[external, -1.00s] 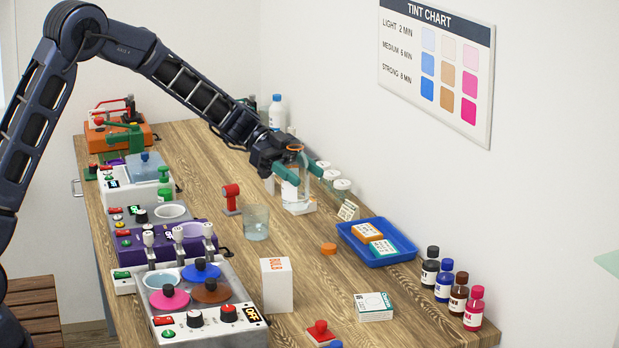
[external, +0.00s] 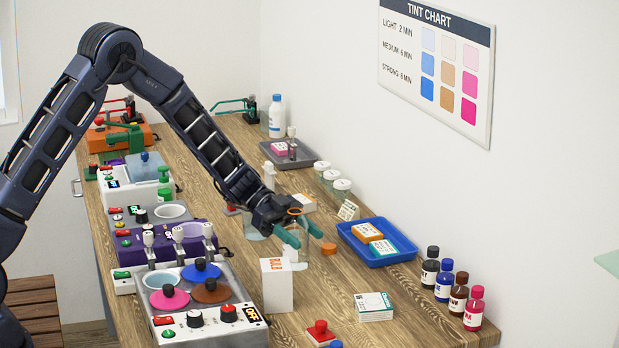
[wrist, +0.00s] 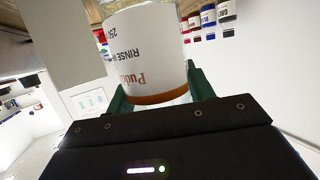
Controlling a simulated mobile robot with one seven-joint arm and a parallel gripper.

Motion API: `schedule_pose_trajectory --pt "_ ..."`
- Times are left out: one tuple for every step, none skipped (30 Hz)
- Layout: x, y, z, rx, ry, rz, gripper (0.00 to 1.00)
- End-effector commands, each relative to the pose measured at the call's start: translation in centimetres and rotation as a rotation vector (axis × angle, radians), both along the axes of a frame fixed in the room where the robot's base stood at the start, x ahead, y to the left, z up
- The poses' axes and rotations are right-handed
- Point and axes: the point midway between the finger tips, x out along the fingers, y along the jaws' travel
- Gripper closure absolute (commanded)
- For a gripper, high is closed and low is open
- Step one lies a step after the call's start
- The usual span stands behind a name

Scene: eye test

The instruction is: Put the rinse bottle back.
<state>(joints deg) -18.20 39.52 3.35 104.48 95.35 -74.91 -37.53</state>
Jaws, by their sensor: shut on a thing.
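The rinse bottle (external: 300,256) is clear with an orange-brown ring near its top and a white label. Its label, reading "RINSE", fills the upper middle of the wrist view (wrist: 145,45), upside down. My gripper (external: 305,238) is shut on the bottle, with one green finger on each side of it. The bottle is just behind the white box, left of the orange cap (external: 328,249). I cannot tell whether its bottom touches the table. A low white block (external: 306,203) behind my gripper has no bottle on it.
The white box (external: 277,286) stands close in front of the bottle. A blue tray (external: 400,254) with two small boxes is to the right. A glass beaker (external: 253,234) is mostly hidden behind my gripper. Small bottles (external: 444,282) stand along the wall.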

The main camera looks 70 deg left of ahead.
Motion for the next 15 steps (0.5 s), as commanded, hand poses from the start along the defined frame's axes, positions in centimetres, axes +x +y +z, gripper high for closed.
schedule_pose_trajectory --pt "0.0 0.0 -0.8 -0.001 0.003 0.000 0.73" --pt "0.0 0.0 -1.2 -0.001 0.003 0.000 0.73" --pt "0.0 0.0 -1.8 -0.001 0.003 0.000 0.73" --pt "0.0 0.0 -2.2 -0.001 0.003 0.000 0.73" --pt "0.0 0.0 -2.5 0.000 0.003 0.000 0.73" --pt "0.0 0.0 -2.9 -0.001 0.002 0.000 0.73" --pt "0.0 0.0 -3.0 -0.001 0.002 0.000 0.73" --pt "0.0 0.0 -3.1 -0.001 0.001 -0.001 0.73" --pt "0.0 0.0 -3.1 -0.001 0.001 -0.001 0.73" --pt "0.0 0.0 -3.1 0.000 0.000 0.000 0.73" --pt "0.0 0.0 -3.1 0.000 0.000 0.000 0.73" --pt "0.0 0.0 -3.1 0.000 0.000 0.000 0.73" --pt "0.0 0.0 -3.1 0.000 0.000 0.000 0.73" --pt "0.0 0.0 -3.1 0.000 0.000 0.000 0.73" --pt "0.0 0.0 -3.1 0.000 0.001 0.000 0.73"
